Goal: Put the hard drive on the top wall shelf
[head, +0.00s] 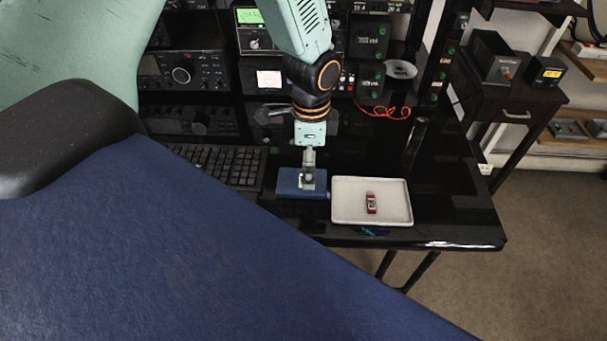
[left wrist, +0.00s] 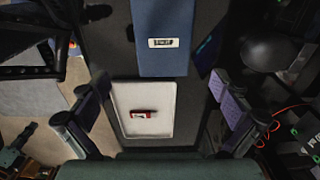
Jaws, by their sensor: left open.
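A small red item (head: 371,203) with a pale middle lies in a white tray (head: 341,212) on the black desk; it also shows in the left wrist view (left wrist: 144,114). It may be the hard drive, but it is too small to be sure. My left gripper (head: 308,168) points down by a blue box (head: 287,187), left of the tray. In the left wrist view the fingers (left wrist: 160,105) are wide apart with nothing between their tips, and the tray shows below and between them. Pale wall shelves (head: 589,66) stand at the right; which is topmost is unclear. My right gripper is not seen.
A black keyboard (head: 222,165) lies left of the blue box. Radio gear (head: 185,72) lines the desk's back, with an orange cable (head: 390,111). A dark side table (head: 515,113) holding boxes stands before the wall shelves. Carpet (head: 540,220) is open at right.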

